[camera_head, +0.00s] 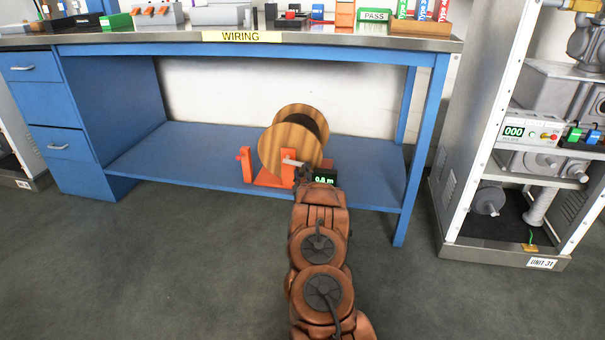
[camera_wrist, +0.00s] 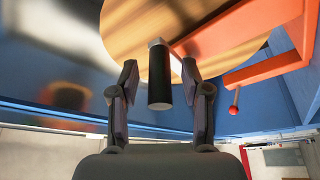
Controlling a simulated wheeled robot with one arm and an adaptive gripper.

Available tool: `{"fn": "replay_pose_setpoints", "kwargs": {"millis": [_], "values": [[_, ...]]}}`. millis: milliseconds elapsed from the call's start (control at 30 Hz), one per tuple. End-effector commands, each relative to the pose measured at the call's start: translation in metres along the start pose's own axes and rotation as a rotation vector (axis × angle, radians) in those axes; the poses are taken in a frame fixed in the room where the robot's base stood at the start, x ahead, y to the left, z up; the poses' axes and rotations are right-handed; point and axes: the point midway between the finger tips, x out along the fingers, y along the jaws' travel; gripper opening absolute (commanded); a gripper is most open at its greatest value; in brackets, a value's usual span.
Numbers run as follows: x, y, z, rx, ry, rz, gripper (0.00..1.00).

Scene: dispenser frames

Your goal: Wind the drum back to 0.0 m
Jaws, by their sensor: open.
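The wooden cable drum (camera_head: 278,148) sits in an orange stand (camera_head: 247,165) on the lower shelf of the blue bench. A small black display (camera_head: 324,178) beside it shows green digits that look like 0.8 m. My gripper (camera_head: 301,178) is at the drum's front, partly hidden by my arm. In the wrist view my gripper (camera_wrist: 159,72) is open, with one finger on each side of a black cylindrical handle (camera_wrist: 159,88). The handle joins a pale metal piece in front of the drum face (camera_wrist: 130,30). Gaps show between handle and fingers.
The shelf (camera_head: 180,150) is clear left of the stand. The bench's right leg (camera_head: 415,165) and a metal equipment rack (camera_head: 462,180) stand to the right. An orange frame bar (camera_wrist: 240,30) and a red-knobbed lever (camera_wrist: 234,108) are right of my gripper.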

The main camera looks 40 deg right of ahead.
Motion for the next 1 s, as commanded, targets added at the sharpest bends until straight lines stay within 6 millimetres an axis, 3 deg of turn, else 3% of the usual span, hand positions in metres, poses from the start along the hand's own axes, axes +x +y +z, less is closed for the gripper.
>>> {"fn": "replay_pose_setpoints", "kwargs": {"millis": [67,500,1000], "values": [[0.0000,0.0001,0.0000,0.000,0.000,0.000,0.44],[0.0000,0.0002,0.0001,0.000,0.000,0.000,0.00],[0.0001,0.0003,-0.0007,-0.002,0.000,-0.001,0.00]]}}
